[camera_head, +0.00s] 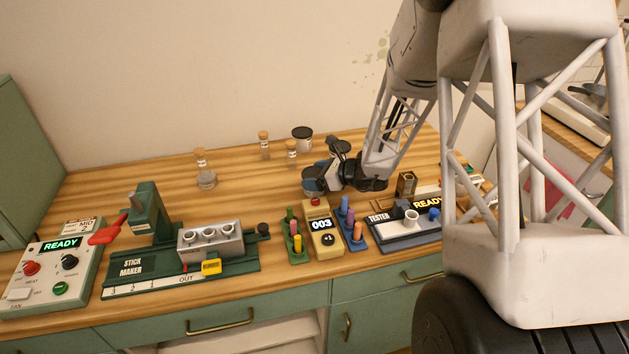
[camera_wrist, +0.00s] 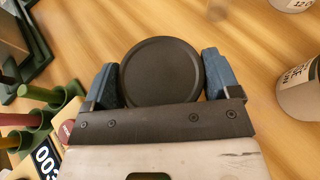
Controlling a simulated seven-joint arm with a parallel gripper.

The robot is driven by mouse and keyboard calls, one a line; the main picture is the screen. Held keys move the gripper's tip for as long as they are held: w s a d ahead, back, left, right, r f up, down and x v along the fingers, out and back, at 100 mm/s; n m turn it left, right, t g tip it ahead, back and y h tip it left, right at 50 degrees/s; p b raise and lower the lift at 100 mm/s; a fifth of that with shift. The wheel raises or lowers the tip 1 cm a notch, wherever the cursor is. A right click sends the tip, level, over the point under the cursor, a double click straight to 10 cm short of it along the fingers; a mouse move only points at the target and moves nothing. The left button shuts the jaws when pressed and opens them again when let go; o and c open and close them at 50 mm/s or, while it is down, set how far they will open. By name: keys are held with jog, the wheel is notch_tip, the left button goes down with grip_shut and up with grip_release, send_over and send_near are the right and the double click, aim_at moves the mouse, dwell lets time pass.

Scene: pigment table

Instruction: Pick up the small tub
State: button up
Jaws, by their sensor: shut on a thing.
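The small tub (camera_wrist: 160,75) shows in the wrist view as a round, dark lid with a raised rim, seen from above. My gripper (camera_wrist: 160,64) has one blue finger on each side of it and is shut on it. The tub's side walls are hidden under the lid. In the head view my gripper (camera_head: 322,180) is low over the middle of the wooden table, behind the yellow counter. The held tub cannot be told clearly from the dark fingers there, nor whether it touches the table.
Cork-topped jars (camera_head: 263,146) and a dark-lidded white tub (camera_head: 302,141) stand behind my gripper. In front are the yellow counter (camera_head: 328,245) and racks of coloured sticks (camera_head: 291,236). The tester (camera_head: 404,232) is right, the stick maker (camera_head: 190,268) left.

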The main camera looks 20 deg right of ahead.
aim_at(316, 173)
jog(key=shift+r, duration=0.15)
jog(key=shift+r, duration=4.9)
jog(key=w+d+m+t+h, duration=0.2)
jog(key=w+d, duration=0.4)
jog(key=d, duration=0.7)
jog(key=w+d+m+t+h, duration=0.2)
jog(key=w+d, duration=0.4)
jog(key=d, duration=0.7)
jog(key=shift+r+m+h, duration=0.15)
jog(key=shift+m+h, duration=0.15)
jog(key=shift+m, duration=0.3)
notch_tip(316, 173, down, 6)
jog(key=shift+f, duration=0.2)
